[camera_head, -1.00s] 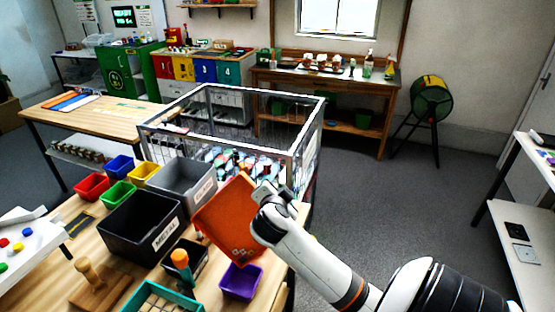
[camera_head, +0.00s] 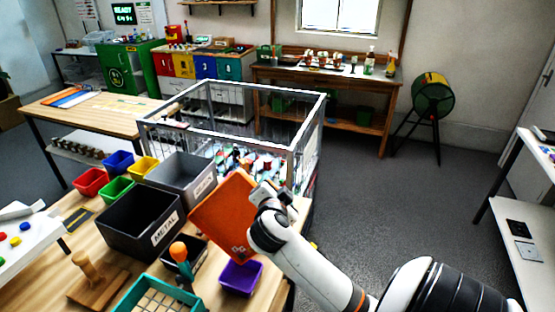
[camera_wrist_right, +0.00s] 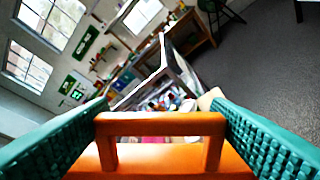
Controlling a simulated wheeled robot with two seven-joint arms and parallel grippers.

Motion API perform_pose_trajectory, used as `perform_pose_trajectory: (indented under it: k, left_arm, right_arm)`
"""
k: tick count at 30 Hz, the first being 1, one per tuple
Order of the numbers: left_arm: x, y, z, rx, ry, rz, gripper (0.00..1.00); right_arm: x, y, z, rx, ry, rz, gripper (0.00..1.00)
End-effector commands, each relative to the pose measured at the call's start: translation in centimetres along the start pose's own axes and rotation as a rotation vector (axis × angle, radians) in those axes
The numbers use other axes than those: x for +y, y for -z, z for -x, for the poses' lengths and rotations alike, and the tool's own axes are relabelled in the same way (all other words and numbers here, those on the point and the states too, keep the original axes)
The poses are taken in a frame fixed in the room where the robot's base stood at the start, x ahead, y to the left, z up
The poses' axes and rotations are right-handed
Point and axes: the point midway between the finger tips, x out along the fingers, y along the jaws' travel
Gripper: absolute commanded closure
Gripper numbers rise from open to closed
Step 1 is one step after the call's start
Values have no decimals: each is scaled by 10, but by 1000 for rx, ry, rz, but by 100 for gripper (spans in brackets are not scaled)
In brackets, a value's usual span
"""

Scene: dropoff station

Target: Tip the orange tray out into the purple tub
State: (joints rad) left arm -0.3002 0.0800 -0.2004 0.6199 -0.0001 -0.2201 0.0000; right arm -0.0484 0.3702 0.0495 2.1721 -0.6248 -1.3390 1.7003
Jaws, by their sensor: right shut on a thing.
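The orange tray (camera_head: 222,217) is held steeply tilted in the head view, above the right part of the near table. My right gripper (camera_head: 270,196) is shut on the tray's handle. In the right wrist view, the orange handle (camera_wrist_right: 160,125) sits between the two green finger pads of the gripper (camera_wrist_right: 160,140). The purple tub (camera_head: 240,278) stands on the table just below the tray's lower edge, apart from it. Its inside looks empty from here. The tray's contents cannot be seen. My left gripper is not in view.
A black METAL bin (camera_head: 140,222), a grey bin (camera_head: 181,181) and small coloured bins stand left of the tray. A teal crate (camera_head: 150,296) and an orange-topped tool (camera_head: 179,254) are near the tub. Floor to the right is clear.

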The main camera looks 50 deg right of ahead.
Motion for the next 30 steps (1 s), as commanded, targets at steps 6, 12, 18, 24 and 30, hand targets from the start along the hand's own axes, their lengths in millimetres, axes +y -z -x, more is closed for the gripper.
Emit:
perform_pose_trajectory:
  k: [6,12,18,24,30]
  left_arm:
    - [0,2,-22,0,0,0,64]
    - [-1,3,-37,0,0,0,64]
    - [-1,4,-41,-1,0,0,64]
    - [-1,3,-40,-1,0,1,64]
    - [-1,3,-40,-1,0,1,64]
  right_arm:
    - [-5,6,17,-41,-44,-3,64]
    - [-6,9,31,-77,-81,-1,64]
    - [-5,7,38,-98,-98,1,64]
    - [-4,6,39,-98,-98,1,64]
    - [-4,6,38,-98,-98,1,64]
